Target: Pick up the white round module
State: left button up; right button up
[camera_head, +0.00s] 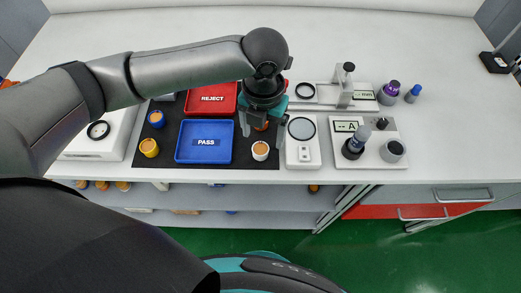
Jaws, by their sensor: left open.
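The white round module (260,151) has a tan top and stands upright on the black mat (180,178), just right of the blue PASS tray (190,155). My left gripper (263,131) points down above the mat, slightly behind the white module in the picture. Its jaws are apart. An orange round module (261,126) shows between the fingers, partly hidden by the gripper; I cannot tell whether the fingers touch it. My right gripper is out of view.
A red REJECT tray (212,100) lies behind the PASS tray. Blue (156,118) and yellow (149,148) modules stand at left. A magnifier device (303,154) is close on the right, beside a meter (370,163). The bench's front edge is near.

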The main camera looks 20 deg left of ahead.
aim_at(261, 149)
pick_arm(q)
jog(key=f, duration=0.3)
jog(key=f+b, duration=0.1)
jog(key=shift+s+a+f, duration=0.15)
jog(key=shift+a+f, duration=0.1)
jog(key=shift+f, duration=0.05)
jog(key=shift+r, duration=0.1)
grip_shut()
